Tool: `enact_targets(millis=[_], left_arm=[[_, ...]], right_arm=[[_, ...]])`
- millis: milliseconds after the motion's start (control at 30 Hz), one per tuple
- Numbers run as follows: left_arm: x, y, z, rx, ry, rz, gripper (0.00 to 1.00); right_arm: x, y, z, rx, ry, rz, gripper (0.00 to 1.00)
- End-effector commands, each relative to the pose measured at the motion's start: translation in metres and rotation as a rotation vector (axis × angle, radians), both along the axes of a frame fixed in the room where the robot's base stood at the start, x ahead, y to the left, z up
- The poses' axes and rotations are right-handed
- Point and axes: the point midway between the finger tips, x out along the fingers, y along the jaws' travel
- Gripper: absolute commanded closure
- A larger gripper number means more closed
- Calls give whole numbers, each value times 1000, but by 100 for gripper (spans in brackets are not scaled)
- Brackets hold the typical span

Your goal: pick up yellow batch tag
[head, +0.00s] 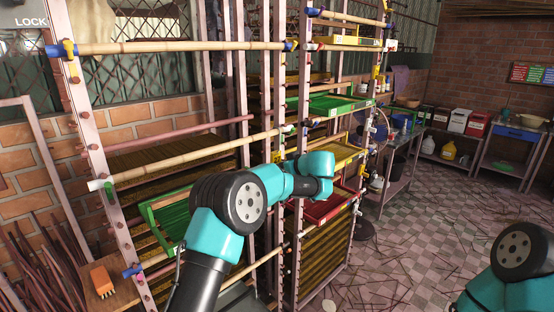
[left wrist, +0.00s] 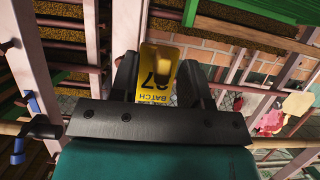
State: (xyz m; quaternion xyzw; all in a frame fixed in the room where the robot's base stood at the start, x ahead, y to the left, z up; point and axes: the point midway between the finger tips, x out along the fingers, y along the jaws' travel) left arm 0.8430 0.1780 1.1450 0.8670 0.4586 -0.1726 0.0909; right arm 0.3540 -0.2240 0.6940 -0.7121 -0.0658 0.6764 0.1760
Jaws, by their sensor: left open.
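I cannot tell how far beyond the fingertips the tag is. In the head view my left arm reaches to the middle of the rack, and its fingers and this tag are hidden behind the wrist or too small to tell. Only a link of my right arm shows at lower right; its gripper is out of view.
Metal rack posts with bamboo poles (head: 170,47) stand close around my left arm. A green tray (head: 168,222), a yellow tray (head: 343,155) and a red tray (head: 326,208) sit in the rack. An orange brush (head: 102,280) lies at lower left. The tiled floor at right is mostly open.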

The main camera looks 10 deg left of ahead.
Motion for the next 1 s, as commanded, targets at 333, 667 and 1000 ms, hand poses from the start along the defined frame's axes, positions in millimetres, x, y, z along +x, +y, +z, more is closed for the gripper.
enact_targets(millis=[333,667,1000], left_arm=[[0,0,0,0,0,0,57],[0,0,0,-1,-1,0,78],[0,0,0,-1,-1,0,100]], right_arm=[[0,0,0,0,0,0,41],[0,0,0,0,0,0,41],[0,0,0,0,0,0,41]])
